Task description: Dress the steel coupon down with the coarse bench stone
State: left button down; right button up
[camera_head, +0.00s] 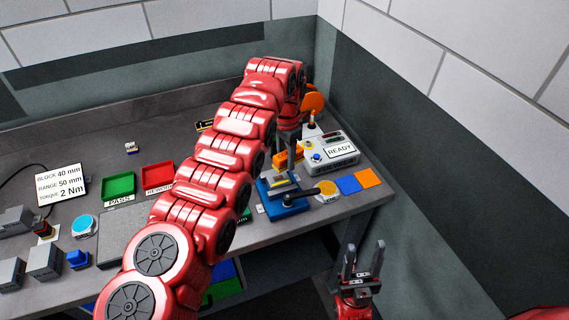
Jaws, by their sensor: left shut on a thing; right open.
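My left gripper (289,145) points down over the back right of the bench. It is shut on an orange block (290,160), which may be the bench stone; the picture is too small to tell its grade. The block is just above a small blue fixture (290,208) with a dark handle. A pale metal piece on the fixture may be the steel coupon (283,188); I cannot tell whether the block touches it. My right gripper (363,260) is open and empty, pointing up in front of the bench's right end.
A grey box reading READY (340,151) stands right of the fixture, near the wall. Blue (348,185) and orange (367,178) squares lie at the bench's right edge. Green PASS (118,185) and red REWORK (159,177) trays stand left. My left arm hides the bench's middle.

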pick_arm(q)
jog(key=shift+w+d+r, duration=0.1)
jog(key=shift+d+r, duration=0.1)
jog(key=shift+r, duration=0.5)
jog(key=shift+a+r, duration=0.15)
jog(key=shift+r, duration=0.55)
